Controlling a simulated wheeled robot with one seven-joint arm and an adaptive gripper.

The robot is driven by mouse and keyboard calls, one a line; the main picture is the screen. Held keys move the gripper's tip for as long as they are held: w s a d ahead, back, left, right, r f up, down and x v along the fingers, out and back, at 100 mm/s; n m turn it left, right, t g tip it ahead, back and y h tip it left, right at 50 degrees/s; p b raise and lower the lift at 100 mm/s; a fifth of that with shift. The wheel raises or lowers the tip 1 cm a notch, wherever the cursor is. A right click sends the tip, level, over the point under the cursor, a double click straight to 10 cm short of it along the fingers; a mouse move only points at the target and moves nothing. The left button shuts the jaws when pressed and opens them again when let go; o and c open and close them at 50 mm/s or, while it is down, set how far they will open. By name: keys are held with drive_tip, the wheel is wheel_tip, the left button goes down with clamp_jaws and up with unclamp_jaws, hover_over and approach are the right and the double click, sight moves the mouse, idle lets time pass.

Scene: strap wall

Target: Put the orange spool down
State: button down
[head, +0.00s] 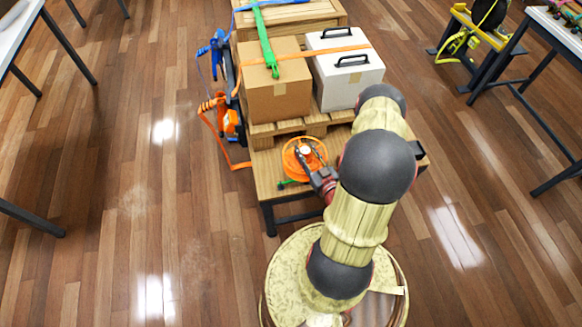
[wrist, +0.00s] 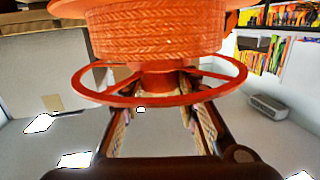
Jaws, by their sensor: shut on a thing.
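The orange spool (head: 304,158) shows in the head view over the near left part of the low wooden bench (head: 263,172). In the wrist view the spool (wrist: 155,42) fills the top, its orange winding above a spoked rim. My gripper (head: 323,183) reaches it from the lower right in the head view. In the wrist view my gripper (wrist: 160,100) has its fingers closed around the narrow part below the winding. I cannot tell whether the spool touches the bench or hangs above it. My arm hides much of the bench's right side.
A cardboard box (head: 277,88) and a white box (head: 345,78) with black handles stand on a pallet behind the spool. A small green thing (head: 287,184) lies near the bench's front edge. Other tables stand at both sides.

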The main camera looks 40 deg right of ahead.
sight(291, 147)
drive_tip(key=shift+s+d, duration=0.65)
drive_tip(key=shift+s, duration=0.25)
drive_tip(key=w+f, duration=0.1)
drive_tip(key=w, duration=0.2)
drive_tip(key=w+a+f+b, duration=0.1)
drive_tip(key=w+f, duration=0.1)
drive_tip(key=w, duration=0.1)
drive_tip(key=w+f+b, duration=0.1)
drive_tip(key=w, duration=0.2)
drive_tip(key=shift+a+f, duration=0.15)
drive_tip(key=shift+a, duration=0.2)
drive_tip(key=w+f+b, duration=0.1)
drive_tip(key=f, duration=0.2)
drive_tip(key=w+f+b, duration=0.1)
drive_tip(key=w+f, duration=0.1)
drive_tip(key=w+f+b, duration=0.1)
drive_tip(key=f+b, duration=0.1)
drive_tip(key=f, duration=0.1)
drive_tip(key=shift+w+a+f, duration=0.3)
drive_tip(key=shift+w+f, duration=0.05)
